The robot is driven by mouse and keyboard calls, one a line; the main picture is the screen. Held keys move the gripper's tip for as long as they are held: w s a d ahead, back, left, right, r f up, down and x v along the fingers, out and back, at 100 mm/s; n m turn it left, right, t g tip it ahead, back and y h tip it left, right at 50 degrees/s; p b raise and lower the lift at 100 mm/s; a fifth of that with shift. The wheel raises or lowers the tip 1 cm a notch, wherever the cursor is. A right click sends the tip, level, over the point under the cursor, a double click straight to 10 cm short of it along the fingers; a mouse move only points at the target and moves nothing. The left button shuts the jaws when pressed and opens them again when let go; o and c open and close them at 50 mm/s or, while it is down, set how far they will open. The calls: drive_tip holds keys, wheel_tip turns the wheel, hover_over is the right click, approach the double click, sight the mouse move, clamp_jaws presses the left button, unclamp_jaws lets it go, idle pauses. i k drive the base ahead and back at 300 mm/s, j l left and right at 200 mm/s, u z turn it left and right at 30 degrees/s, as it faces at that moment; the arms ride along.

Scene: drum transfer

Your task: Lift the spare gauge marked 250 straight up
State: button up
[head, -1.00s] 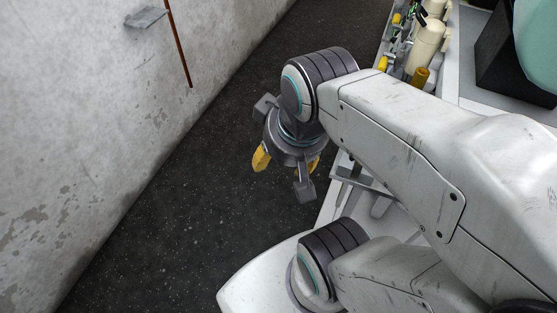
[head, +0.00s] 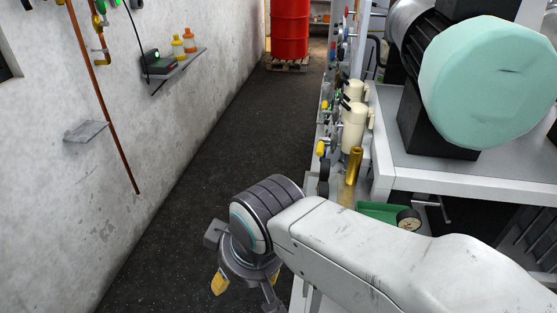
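A small round gauge (head: 408,219) with a black rim and pale face shows at the edge of a green tray (head: 376,209), right of centre. Its marking is too small to read, so I cannot tell whether it is the one marked 250. My gripper (head: 246,284) hangs over the dark floor, to the left of and well apart from the gauge. Its yellow-tipped fingers are spread and nothing shows between them.
A brass cylinder (head: 353,166) and cream canisters (head: 354,125) stand left of the grey bench (head: 440,174), which carries a large mint-green drum shape (head: 490,85). A red drum (head: 290,28) stands on a pallet at the back. The aisle floor (head: 215,160) is clear.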

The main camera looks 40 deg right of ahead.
sight(325, 168)
drive_tip(key=k+l+z, duration=0.1)
drive_tip(key=z, duration=0.3)
drive_tip(key=k+l+z, duration=0.1)
drive_tip(key=z, duration=0.3)
drive_tip(key=l+z, duration=0.15)
drive_tip(key=z, duration=0.25)
